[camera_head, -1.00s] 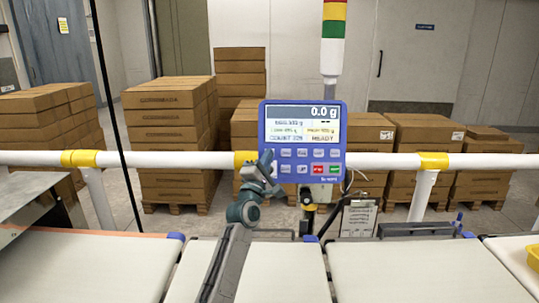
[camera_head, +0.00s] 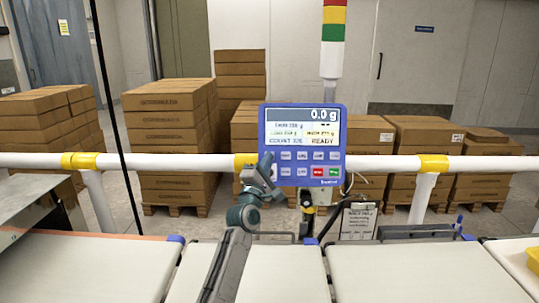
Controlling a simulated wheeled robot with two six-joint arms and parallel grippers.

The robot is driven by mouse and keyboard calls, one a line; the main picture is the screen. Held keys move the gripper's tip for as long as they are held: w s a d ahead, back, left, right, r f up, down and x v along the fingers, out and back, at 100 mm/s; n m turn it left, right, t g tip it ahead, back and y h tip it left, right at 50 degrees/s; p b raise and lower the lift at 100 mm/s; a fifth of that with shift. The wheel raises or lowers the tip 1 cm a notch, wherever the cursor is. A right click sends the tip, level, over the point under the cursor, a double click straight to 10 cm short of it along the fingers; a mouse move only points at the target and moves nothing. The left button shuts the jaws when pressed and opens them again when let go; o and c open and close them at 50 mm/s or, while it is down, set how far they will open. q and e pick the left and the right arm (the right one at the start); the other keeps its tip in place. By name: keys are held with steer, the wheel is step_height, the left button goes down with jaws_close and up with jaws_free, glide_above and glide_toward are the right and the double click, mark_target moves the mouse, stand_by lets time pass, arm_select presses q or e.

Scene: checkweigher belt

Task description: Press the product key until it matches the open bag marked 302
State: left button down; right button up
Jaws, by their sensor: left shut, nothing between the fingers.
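The blue checkweigher panel (camera_head: 264,130) stands behind the belt. Its screen (camera_head: 302,128) reads 0.0 g and READY; the smaller lines are too blurred to read surely. Two rows of keys (camera_head: 303,163) sit below the screen, mostly pale, with one red and one green at lower right. My left gripper (camera_head: 266,160) is shut and empty at the panel's lower left, by the leftmost keys, partly covering that corner. I cannot tell whether it touches a key. No open bag marked 302 shows in this view. My right gripper is not in view.
White belt sections (camera_head: 427,273) run across the front. A white rail (camera_head: 390,161) with yellow bands crosses behind them. A yellow container (camera_head: 533,258) shows at the right edge. Stacked boxes (camera_head: 172,150) stand beyond the rail.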

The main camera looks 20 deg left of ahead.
arm_select(q)
steer(key=shift+s+d+r, duration=0.1)
steer(key=shift+s+r, duration=0.1)
steer(key=shift+s, duration=0.3)
steer(key=shift+p, duration=0.35)
steer(key=s+p, duration=0.1)
steer(key=s+d+r+p, duration=0.1)
steer(key=s+p, duration=0.2)
steer(key=shift+s+d+r, duration=0.15)
steer(key=shift+s+d, duration=0.05)
steer(key=shift+s, duration=0.05)
stand_by(0.5)
stand_by(0.7)
